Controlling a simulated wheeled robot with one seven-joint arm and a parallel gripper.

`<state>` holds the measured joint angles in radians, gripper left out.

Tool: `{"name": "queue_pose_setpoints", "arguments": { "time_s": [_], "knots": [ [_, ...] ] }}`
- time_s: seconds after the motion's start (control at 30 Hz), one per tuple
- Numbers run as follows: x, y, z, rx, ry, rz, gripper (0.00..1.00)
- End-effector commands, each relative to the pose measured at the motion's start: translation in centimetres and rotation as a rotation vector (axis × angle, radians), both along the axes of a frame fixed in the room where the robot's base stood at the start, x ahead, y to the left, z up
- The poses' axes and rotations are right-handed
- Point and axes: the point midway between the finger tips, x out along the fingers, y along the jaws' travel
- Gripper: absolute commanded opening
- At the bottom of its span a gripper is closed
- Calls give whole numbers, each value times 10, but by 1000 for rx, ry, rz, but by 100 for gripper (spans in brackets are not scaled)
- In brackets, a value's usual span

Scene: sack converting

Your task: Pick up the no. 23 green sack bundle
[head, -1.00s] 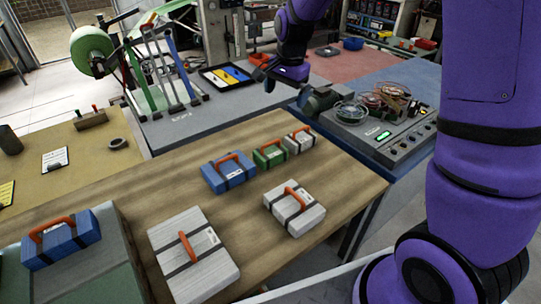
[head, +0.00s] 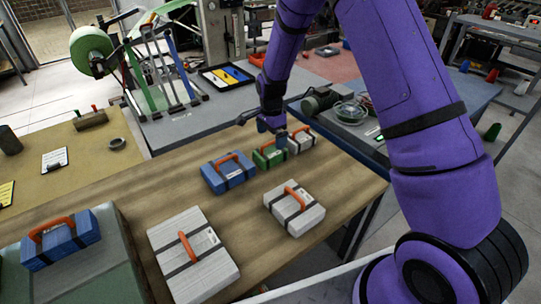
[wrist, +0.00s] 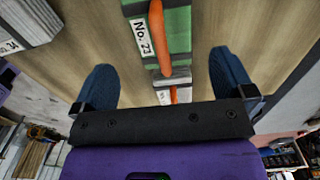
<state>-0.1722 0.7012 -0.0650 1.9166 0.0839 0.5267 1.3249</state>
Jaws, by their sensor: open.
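The green sack bundle (head: 262,161) lies on the wooden table between a blue and a small white bundle. It has an orange handle. In the wrist view the green bundle (wrist: 178,42) shows at the top centre, with a white label reading "No. 23" and its handle running lengthwise. My gripper (head: 264,131) is above the table close over the green bundle. In the wrist view its two blue fingers (wrist: 164,82) are wide apart and empty, with the bundle ahead between their lines. Any gap in height is hard to judge.
A blue bundle (head: 228,178) is left of the green one, and a small white bundle (head: 301,143) is close at its right. A larger white bundle (head: 294,212) lies in front. Another white bundle (head: 207,270) lies nearer. Bare wood separates them.

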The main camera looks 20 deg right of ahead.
Motion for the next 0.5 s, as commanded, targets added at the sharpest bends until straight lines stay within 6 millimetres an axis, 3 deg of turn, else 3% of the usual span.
{"name": "queue_pose_setpoints", "arguments": {
  "time_s": [0.1,0.33,0.5],
  "knots": [
    [0,0,-15,-1,2,0,100],
    [0,0,-30,-1,2,1,100],
    [2,2,-54,0,3,0,100]
  ]
}}
